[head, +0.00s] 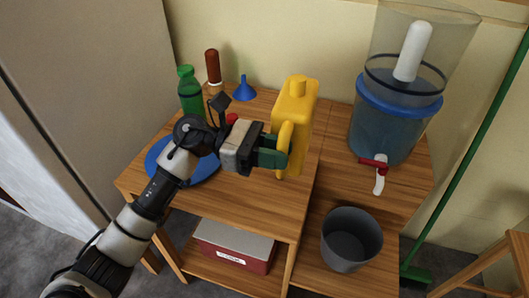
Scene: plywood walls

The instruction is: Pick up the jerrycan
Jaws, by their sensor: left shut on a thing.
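The yellow jerrycan (297,112) stands upright at the right part of the wooden table's upper top, with its cap upward and its handle toward the left front. My left gripper (284,153) reaches in from the left and is shut on the jerrycan's handle. The fingers hide a little of the handle and side. I cannot tell whether the jerrycan's base touches the tabletop. My right gripper is not in view.
A blue plate (205,171) lies under my left arm. A green bottle (190,92), brown bottle (213,67) and blue funnel (244,91) stand behind. A water dispenser (385,130) is at right, above a grey bucket (351,240). A box (235,242) sits below.

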